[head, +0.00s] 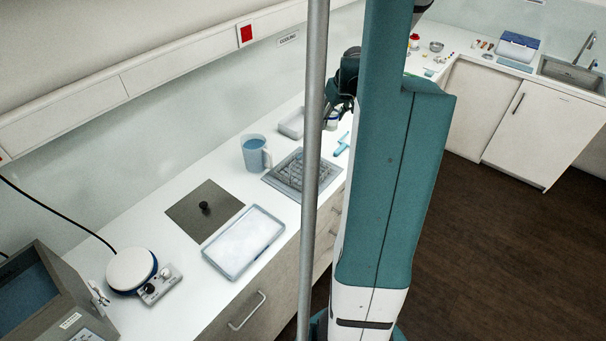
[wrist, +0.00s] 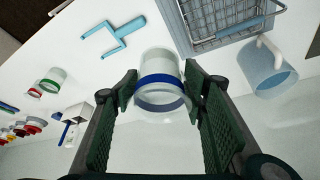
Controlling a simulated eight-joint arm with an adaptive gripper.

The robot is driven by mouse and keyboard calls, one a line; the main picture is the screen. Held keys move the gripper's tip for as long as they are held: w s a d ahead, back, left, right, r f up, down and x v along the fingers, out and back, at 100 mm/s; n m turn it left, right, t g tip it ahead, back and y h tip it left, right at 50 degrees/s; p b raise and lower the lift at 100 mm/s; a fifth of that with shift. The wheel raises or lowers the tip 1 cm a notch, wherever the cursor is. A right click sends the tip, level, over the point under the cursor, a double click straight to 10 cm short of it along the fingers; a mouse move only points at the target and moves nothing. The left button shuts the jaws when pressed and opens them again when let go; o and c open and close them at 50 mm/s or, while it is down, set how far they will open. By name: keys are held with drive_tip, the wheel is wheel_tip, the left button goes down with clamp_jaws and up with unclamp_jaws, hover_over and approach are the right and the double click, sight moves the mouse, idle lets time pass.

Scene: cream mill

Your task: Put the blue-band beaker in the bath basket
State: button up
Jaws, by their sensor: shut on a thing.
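The blue-band beaker (wrist: 160,88) is clear with a dark blue band. My gripper (wrist: 160,92) is shut on its sides in the wrist view. In the head view, my gripper (head: 333,112) and the beaker (head: 331,123) show small, just left of my arm and partly hidden. A wire basket (head: 292,172) sits in a grey tray on the counter, partly behind a grey pole. In the wrist view, the basket (wrist: 215,22) is at the top right, beyond the beaker and apart from it.
A blue jug (head: 255,153) stands beside the basket. A light blue forked tool (wrist: 112,38) lies on the counter. A flat knobbed lid (head: 190,214), a white-filled tray (head: 243,243) and a hotplate (head: 131,268) are nearer. A grey box with blue inside (head: 30,296) is at lower left.

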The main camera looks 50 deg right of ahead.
drive_tip(key=s+a+r+n+y, duration=0.1)
drive_tip(key=a+n, duration=0.4)
drive_tip(key=a, duration=0.8)
drive_tip(key=shift+s+a+r+y, duration=0.35)
drive_tip(key=shift+r+y, duration=0.1)
drive_tip(key=shift+y, duration=0.15)
drive_tip(key=shift+f, duration=0.15)
approach(308, 176)
drive_tip(key=shift+w+b, duration=0.35)
drive_tip(key=shift+w, duration=0.35)
drive_tip(key=shift+f, duration=0.1)
drive_tip(key=shift+f, duration=1.95)
drive_tip(key=shift+f+b, duration=0.2)
drive_tip(key=shift+b, duration=0.1)
drive_tip(key=o, duration=0.9)
drive_tip(key=shift+r, duration=0.1)
drive_tip(key=shift+o, duration=0.2)
drive_tip(key=shift+r+p, duration=0.2)
drive_tip(key=shift+p, duration=0.1)
